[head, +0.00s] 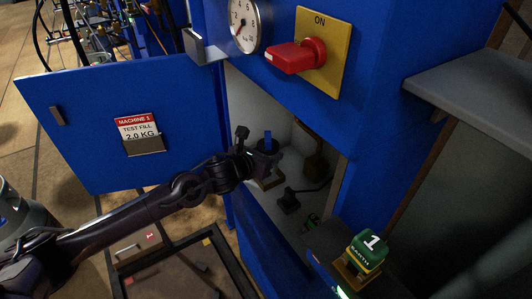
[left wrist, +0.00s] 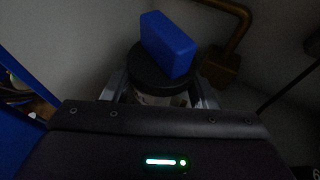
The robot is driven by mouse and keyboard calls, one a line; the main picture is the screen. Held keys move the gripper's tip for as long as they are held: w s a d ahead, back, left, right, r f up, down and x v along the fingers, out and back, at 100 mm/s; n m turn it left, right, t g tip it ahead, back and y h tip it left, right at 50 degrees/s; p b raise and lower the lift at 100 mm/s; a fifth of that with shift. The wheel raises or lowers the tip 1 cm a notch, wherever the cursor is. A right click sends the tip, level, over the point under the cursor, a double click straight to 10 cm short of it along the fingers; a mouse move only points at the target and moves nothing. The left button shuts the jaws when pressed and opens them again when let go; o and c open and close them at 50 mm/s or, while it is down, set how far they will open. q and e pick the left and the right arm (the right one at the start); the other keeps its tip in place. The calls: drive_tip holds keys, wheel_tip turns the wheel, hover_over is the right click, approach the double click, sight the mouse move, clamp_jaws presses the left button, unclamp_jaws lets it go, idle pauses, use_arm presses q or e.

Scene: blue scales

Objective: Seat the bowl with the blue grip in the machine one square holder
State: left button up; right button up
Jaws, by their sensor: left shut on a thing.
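The bowl is dark and round with an upright blue grip (head: 268,139) on top. In the left wrist view the blue grip (left wrist: 168,43) stands on the bowl's black round top (left wrist: 148,73). My left gripper (head: 262,163) reaches through the open front of the blue machine and is shut on the bowl, with a finger at each side of it. A tan edge (head: 271,181), perhaps the square holder, shows just below the gripper. The gripper hides most of it, and I cannot tell whether the bowl touches it. My right gripper is not in view.
The blue door (head: 80,110) with a "MACHINE 1" card stands open at left. A red switch (head: 297,57) and a gauge (head: 243,25) are above the opening. A brass pipe (left wrist: 234,38) runs behind the bowl. A green block marked 1 (head: 370,243) stands at lower right.

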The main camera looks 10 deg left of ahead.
use_arm(q)
drive_tip(key=shift+b, duration=0.55)
idle(1.3)
drive_tip(key=shift+f+b, duration=1.8)
drive_tip(key=shift+b, duration=0.1)
drive_tip(key=o, duration=1.3)
drive_tip(key=shift+s, duration=0.1)
drive_tip(key=v, duration=0.7)
drive_tip(key=shift+s+r, duration=0.15)
drive_tip(key=shift+s, duration=0.2)
drive_tip(key=shift+a, duration=0.1)
